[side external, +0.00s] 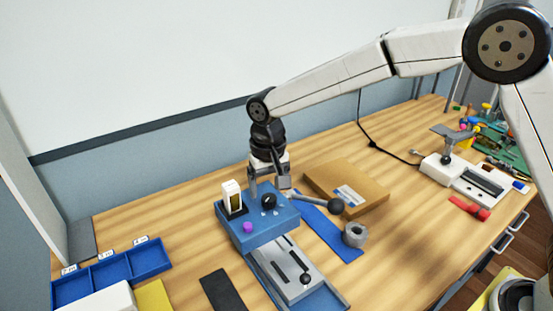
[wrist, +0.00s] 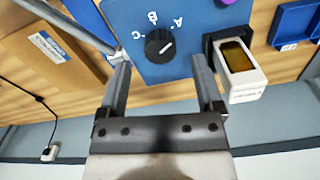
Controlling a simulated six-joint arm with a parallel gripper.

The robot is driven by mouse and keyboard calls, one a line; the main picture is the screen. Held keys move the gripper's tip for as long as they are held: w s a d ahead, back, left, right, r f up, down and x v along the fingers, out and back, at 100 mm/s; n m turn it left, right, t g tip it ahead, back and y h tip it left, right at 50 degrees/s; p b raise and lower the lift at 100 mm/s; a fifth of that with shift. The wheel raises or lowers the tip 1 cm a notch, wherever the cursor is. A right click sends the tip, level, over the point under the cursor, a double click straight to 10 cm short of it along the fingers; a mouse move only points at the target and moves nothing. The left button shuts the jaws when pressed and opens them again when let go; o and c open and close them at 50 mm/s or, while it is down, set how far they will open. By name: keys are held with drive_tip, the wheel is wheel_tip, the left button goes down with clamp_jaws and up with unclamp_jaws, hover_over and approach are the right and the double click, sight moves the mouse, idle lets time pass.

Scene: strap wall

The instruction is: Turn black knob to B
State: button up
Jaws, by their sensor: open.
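The black knob (wrist: 160,45) is on the face of a blue box (wrist: 205,50) in the wrist view, with letters A, B and C around it. Its white pointer line slants to the upper right, nearer A than B. The knob also shows on the box in the side view (side external: 268,201). My gripper (wrist: 160,62) is open and empty, one finger on each side of the knob in the picture. In the side view my gripper (side external: 269,187) hangs just over or behind the knob. I cannot tell whether the fingers touch it.
A white block with an amber window (side external: 232,196) and a purple button (side external: 248,227) are on the same box. A grey lever with a ball end (side external: 330,203) sticks out to its right. A cardboard box (side external: 347,186) and a tape roll (side external: 355,235) lie right of it.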

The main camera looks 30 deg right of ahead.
sight(269, 202)
drive_tip(key=shift+f, duration=1.45)
clamp_jaws()
